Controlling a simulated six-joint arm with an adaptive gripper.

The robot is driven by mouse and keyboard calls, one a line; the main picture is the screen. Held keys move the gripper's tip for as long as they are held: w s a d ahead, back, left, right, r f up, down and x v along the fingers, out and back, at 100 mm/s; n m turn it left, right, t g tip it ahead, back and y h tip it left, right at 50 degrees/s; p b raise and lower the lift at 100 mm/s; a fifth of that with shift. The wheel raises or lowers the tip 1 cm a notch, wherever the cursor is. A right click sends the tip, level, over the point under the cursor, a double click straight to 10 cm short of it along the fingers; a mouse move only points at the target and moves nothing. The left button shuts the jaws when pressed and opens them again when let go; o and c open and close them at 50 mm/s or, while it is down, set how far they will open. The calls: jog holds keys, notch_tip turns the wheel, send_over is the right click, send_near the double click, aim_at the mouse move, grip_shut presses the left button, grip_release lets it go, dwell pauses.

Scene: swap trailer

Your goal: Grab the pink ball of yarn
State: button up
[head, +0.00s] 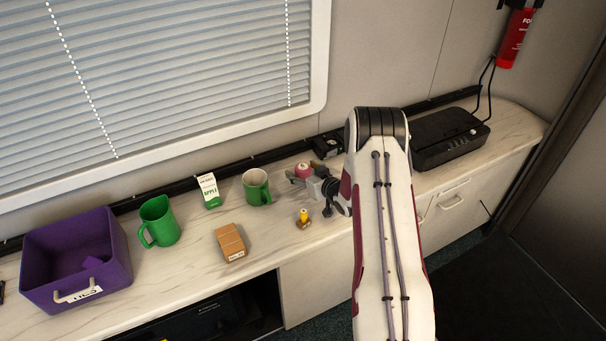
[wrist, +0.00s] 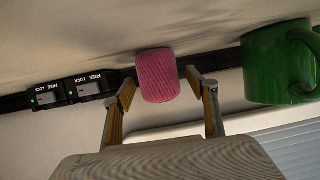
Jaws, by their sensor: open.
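The pink ball of yarn (wrist: 158,76) shows ahead of my gripper in the wrist view, roughly centred between the two fingertips. My gripper (wrist: 160,84) is open, with one yellow-padded finger on each side of the yarn. A gap shows on both sides, and I cannot tell how deep the yarn lies between the fingers. In the head view the yarn (head: 303,170) is a small pink shape at the back of the counter, partly hidden by my gripper (head: 299,179).
A green mug (head: 257,187) stands close left of my gripper, with an apple carton (head: 209,191) beyond. A small yellow-topped item (head: 304,217) is in front. A brown box (head: 230,242), green pitcher (head: 159,222) and purple bin (head: 42,288) are farther left. A black case (head: 446,137) is right.

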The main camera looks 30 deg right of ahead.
aim_at(303, 166)
jog(key=c, duration=1.2)
jog(key=shift+r, duration=5)
